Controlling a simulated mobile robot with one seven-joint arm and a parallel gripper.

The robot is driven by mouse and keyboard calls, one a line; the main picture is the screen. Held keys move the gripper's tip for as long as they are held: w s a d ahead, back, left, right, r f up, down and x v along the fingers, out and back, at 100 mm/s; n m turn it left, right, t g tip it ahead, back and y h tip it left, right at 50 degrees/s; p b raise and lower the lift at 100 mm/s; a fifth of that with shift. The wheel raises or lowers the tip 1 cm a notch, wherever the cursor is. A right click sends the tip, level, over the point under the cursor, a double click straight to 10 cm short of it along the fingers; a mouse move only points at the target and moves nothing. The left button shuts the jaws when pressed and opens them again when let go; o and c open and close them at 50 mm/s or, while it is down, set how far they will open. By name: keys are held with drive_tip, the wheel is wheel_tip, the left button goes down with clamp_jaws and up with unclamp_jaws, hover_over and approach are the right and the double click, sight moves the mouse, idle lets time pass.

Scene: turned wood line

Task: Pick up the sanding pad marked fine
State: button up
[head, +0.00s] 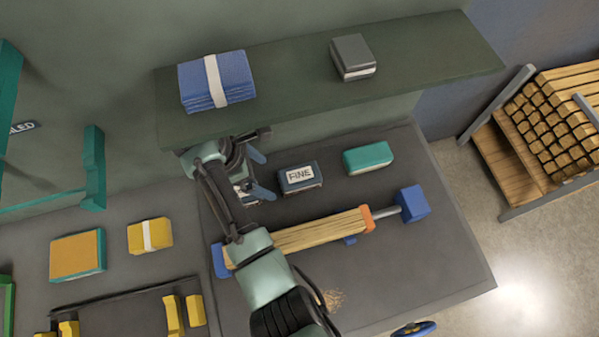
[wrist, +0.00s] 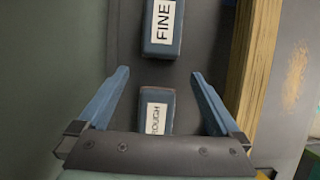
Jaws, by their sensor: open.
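The sanding pad marked FINE (head: 300,187) is a dark blue block with a white label, lying on the dark bench. In the wrist view the FINE pad (wrist: 162,45) is at the top, beyond my fingertips. A similar pad labelled ROUGH (wrist: 157,96) shows between my fingers in the wrist view. In the head view it is mostly hidden by my arm. My gripper (head: 264,174) is left of the FINE pad, its blue fingers spread. It also shows open in the wrist view (wrist: 160,73); I see nothing held.
A teal block (head: 368,158) lies right of the FINE pad. A clamped wood piece (head: 320,232) with a blue end block (head: 413,203) lies in front. A shelf (head: 430,65) behind bears blue cloths (head: 240,75) and a grey block (head: 350,52).

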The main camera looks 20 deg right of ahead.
sight(298, 175)
drive_tip(key=d+p, duration=0.1)
drive_tip(key=d, duration=0.4)
drive_tip(key=shift+d+r, duration=0.1)
drive_tip(key=shift+d, duration=0.5)
drive_tip(key=x, duration=0.4)
drive_tip(key=shift+a+f, duration=0.1)
drive_tip(key=shift+f, duration=0.5)
drive_tip(key=shift+f, duration=0.2)
drive_tip(key=c, duration=1.4)
